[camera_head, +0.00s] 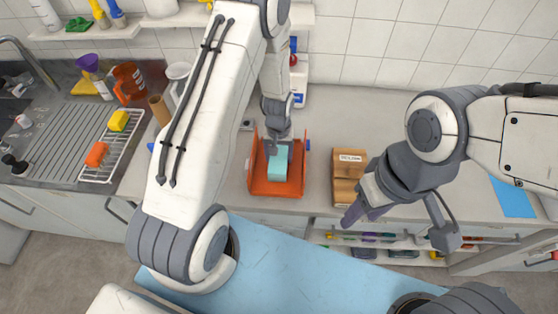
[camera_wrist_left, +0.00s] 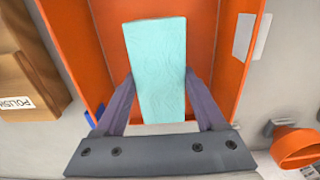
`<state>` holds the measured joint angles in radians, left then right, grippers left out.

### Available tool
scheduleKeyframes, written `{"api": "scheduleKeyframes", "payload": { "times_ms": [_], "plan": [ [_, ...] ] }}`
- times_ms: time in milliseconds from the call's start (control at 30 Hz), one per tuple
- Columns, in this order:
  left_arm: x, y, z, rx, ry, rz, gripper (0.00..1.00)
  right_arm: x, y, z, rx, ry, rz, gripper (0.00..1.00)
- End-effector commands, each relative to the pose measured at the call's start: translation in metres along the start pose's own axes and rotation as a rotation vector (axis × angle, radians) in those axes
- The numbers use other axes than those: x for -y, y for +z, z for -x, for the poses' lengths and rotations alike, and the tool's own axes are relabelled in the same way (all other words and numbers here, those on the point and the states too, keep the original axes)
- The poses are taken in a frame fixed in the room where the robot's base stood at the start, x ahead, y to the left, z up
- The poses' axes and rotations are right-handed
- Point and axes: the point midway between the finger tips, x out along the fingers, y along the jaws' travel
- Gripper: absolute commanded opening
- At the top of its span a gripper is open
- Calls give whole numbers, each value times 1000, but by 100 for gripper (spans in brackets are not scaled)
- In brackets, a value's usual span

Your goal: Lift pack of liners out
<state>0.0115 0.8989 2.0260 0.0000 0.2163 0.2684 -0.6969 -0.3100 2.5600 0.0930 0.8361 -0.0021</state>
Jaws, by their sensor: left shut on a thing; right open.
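The pack of liners is a pale turquoise block (camera_head: 278,163). It shows upright between the fingers in the left wrist view (camera_wrist_left: 157,70). My left gripper (camera_head: 277,150) reaches down into an orange open box (camera_head: 275,188) on the counter and is shut on the pack. In the left wrist view its two purple-grey fingers (camera_wrist_left: 160,95) press the pack's sides. The box walls (camera_wrist_left: 75,45) stand around the pack; whether its bottom touches the box floor cannot be told. My right gripper (camera_head: 358,210) is open and empty at the counter's front edge.
A sink with a drying rack (camera_head: 108,152) and sponges is at left. A blue sheet (camera_head: 512,198) lies at right.

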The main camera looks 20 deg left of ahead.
Motion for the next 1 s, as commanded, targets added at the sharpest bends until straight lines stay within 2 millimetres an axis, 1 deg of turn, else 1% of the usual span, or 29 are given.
{"api": "scheduleKeyframes", "payload": {
  "times_ms": [533, 1000],
  "plan": [
    [0, 0, 11, 0, 0, 0, 10, 1, 0, 8, 0, 0, 0, 50],
    [0, 0, 39, 0, 0, 0, 10, 2, -2, 29, 0, 0, 0, 50]
  ]
}}
